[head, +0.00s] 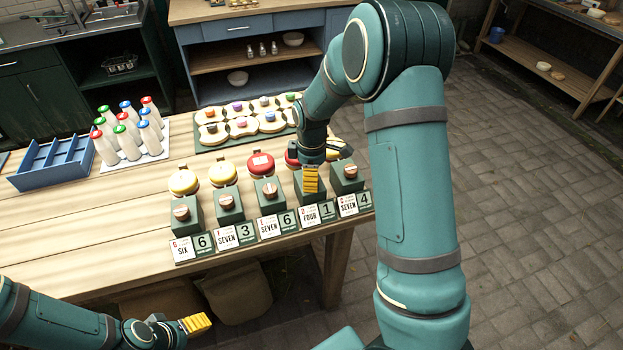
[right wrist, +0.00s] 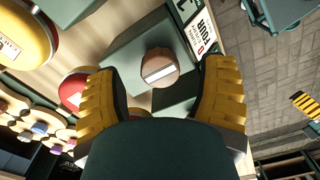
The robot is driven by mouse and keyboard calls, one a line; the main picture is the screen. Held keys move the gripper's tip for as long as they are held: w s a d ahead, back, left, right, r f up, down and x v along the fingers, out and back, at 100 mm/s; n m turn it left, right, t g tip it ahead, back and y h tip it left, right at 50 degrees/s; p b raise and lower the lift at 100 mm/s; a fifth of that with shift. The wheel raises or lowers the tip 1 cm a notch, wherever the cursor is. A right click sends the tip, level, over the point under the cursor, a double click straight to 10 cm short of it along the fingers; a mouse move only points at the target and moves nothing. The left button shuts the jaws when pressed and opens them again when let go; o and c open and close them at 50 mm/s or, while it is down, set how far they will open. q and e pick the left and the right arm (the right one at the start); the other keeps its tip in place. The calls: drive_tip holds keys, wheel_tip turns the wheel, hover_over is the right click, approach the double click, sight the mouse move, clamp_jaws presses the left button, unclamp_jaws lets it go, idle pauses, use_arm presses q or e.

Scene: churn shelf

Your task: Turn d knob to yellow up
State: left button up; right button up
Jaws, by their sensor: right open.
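The d knob (right wrist: 160,68) is a round brown knob with a pale bar across its face, on a green box (head: 310,186) behind the card reading FOUR (head: 311,216). In the right wrist view it lies between the two yellow fingers of my right gripper (right wrist: 162,95), which is open, with a gap on both sides. In the head view my right gripper (head: 311,178) is over that box and hides the knob. The red disc (head: 291,154) behind the box is partly hidden by my gripper. My left gripper (head: 197,324) is low in front of the table; its opening is unclear.
Similar boxes with knobs stand close on both sides, with yellow discs (head: 183,182) and a red disc (head: 260,163) behind. A tray of several bottles (head: 128,130), a blue divided crate (head: 54,163) and a green board of round pieces (head: 246,136) are farther back. The left tabletop is clear.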

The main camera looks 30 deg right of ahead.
drive_tip(key=shift+f, duration=0.7)
clamp_jaws()
